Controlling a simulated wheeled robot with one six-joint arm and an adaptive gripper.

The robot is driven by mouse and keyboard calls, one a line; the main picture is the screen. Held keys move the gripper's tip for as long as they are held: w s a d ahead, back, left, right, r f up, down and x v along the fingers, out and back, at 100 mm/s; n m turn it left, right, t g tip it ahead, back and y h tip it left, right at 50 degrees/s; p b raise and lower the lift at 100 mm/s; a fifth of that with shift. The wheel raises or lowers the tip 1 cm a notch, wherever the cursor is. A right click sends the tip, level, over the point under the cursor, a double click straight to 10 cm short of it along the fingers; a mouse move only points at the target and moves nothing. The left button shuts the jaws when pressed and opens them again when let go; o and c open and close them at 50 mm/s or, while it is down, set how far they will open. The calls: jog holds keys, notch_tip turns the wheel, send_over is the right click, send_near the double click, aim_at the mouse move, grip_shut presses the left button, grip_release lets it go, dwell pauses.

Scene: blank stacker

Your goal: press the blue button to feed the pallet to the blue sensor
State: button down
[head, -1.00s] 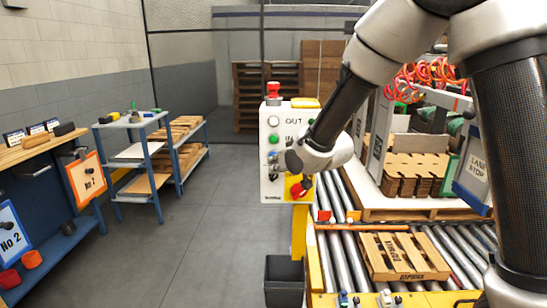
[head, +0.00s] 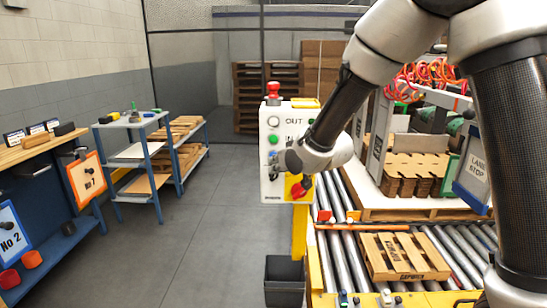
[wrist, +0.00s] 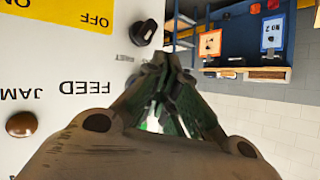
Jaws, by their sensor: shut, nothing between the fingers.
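In the wrist view the panel (wrist: 60,130) fills the left, upside down, with a FEED label and a brown JAM button (wrist: 21,124). My gripper (wrist: 162,68) is shut and empty, close in front of the panel near a black knob (wrist: 145,30); contact cannot be told. The wooden pallet (head: 402,257) lies on the roller conveyor. The blue sensor is not clearly seen.
A red knob (head: 273,90) tops the panel. A dark bin (head: 284,272) stands below it. Stacked cardboard (head: 412,185) sits behind the conveyor (head: 330,262). Shelves (head: 145,152) and a workbench stand left, with clear floor (head: 190,235) between.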

jog(key=shift+w, duration=0.1)
dwell(0.3)
jog(key=shift+w, duration=0.3)
jog(key=shift+w, duration=0.4)
dwell(0.6)
jog(key=shift+s, duration=0.85)
jog(key=s, duration=0.5)
jog(key=shift+a, duration=0.1)
dwell(1.9)
